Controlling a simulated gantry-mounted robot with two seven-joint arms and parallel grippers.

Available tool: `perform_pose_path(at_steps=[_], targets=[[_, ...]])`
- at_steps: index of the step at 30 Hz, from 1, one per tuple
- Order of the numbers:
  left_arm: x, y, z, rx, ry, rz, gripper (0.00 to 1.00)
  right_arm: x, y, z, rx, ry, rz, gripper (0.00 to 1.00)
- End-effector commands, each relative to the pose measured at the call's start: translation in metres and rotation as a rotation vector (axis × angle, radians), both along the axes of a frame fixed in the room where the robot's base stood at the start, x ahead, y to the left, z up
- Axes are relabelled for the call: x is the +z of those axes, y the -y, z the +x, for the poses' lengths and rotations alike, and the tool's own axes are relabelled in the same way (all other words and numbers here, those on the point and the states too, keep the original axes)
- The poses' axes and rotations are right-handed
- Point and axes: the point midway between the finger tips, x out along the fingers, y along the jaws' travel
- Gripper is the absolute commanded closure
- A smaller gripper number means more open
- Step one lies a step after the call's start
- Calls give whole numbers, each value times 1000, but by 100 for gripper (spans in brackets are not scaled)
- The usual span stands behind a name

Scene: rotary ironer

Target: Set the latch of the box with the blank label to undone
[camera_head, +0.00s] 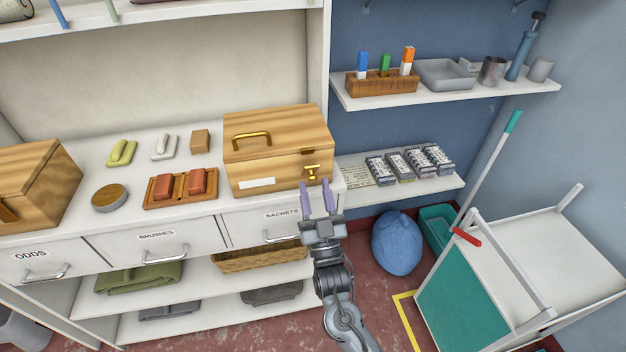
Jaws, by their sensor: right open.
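The wooden box (262,167) with the blank white label (257,184) stands at the right end of the white counter, lid down, with a brass handle (251,138) on top. Its brass latch (312,172) is on the front face, right of the label; its exact setting is too small to tell. My right gripper (317,197) is open and empty, its two purple fingers pointing up just in front of and below the latch, seemingly apart from it. Another wooden box (38,183) stands at the far left; its label is not visible. My left gripper is not in view.
Between the boxes lie a tray with red blocks (181,188), a round wooden tin (109,198) and small blocks. Drawers with handles (160,256) lie below the counter edge. A low shelf (437,192) with packets is at right, with a cart (520,275) below.

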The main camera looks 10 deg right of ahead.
Motion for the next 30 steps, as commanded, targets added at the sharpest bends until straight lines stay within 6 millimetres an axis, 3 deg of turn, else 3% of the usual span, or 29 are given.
perform_pose_path(at_steps=[12,26,30], targets=[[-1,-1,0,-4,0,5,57,-39,5,-53,-1,-2,-1,58],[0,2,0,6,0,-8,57,-44,6,-62,0,1,0,58],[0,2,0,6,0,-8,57,-46,9,-62,4,1,-9,78]])
